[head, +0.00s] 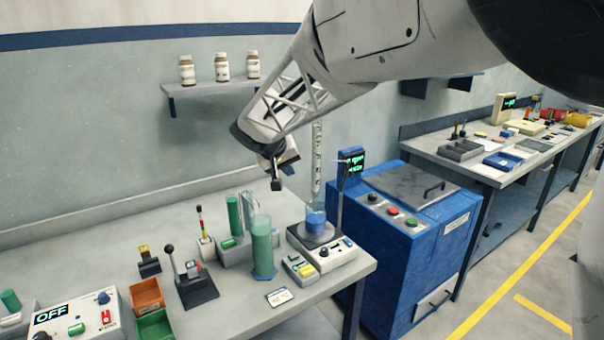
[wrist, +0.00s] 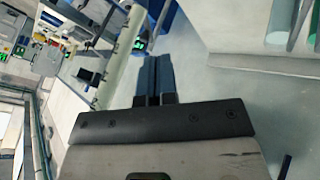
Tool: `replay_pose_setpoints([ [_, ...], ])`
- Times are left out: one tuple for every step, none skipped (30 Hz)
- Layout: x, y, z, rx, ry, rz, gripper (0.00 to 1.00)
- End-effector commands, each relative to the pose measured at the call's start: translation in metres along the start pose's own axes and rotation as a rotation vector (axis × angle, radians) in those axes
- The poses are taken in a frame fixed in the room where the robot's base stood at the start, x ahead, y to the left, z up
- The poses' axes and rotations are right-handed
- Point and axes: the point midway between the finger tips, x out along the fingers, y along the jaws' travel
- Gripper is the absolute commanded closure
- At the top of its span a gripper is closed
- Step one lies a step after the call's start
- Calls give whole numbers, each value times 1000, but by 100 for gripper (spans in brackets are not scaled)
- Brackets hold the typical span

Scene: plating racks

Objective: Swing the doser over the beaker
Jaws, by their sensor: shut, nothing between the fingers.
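The beaker (head: 316,219) holds blue liquid and stands on the dark plate of a stirrer (head: 333,261) near the bench's right end. A thin post (head: 341,202) rises behind it. A tall pale marked tube (head: 317,168) shows upright above the beaker, its top hidden by my arm. I take this tube to be the doser, but cannot be sure. My gripper (head: 277,186) is in the air up and left of the beaker, pointing down, apart from the tube. In the wrist view its dark fingers (wrist: 153,72) are together with nothing between them.
Green cylinders (head: 264,250) stand on the bench left of the beaker, below my gripper. A dark display box (head: 351,165) with green text is right of the tube. A blue cabinet (head: 425,235) adjoins the bench. A lever stand (head: 190,280) and bins (head: 147,294) lie further left.

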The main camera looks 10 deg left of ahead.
Motion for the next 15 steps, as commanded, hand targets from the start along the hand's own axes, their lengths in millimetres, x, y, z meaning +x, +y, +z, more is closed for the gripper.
replay_pose_setpoints([
  [-10, 1, 0, 0, 3, -1, 100],
  [-15, 1, 0, 0, 3, -1, 100],
  [-21, 1, 1, -1, 2, 0, 100],
  [-26, 1, 1, -1, 2, 0, 100],
  [-30, 2, 1, -1, 2, 0, 100],
  [-36, 2, 1, -1, 3, -1, 100],
  [-40, 2, 2, 0, 2, -1, 100],
  [-44, 2, 2, 0, 2, 0, 100],
  [-48, 2, 2, 0, 1, 0, 100],
  [-50, 2, 2, 0, 1, 0, 100],
  [-53, 2, 2, 0, 1, 0, 100],
  [-56, 3, 2, 0, 1, 0, 100],
  [-57, 3, 3, 0, 0, 0, 100],
  [-59, 3, 3, 0, 0, 0, 100],
  [-60, 3, 3, 0, 0, 0, 100],
])
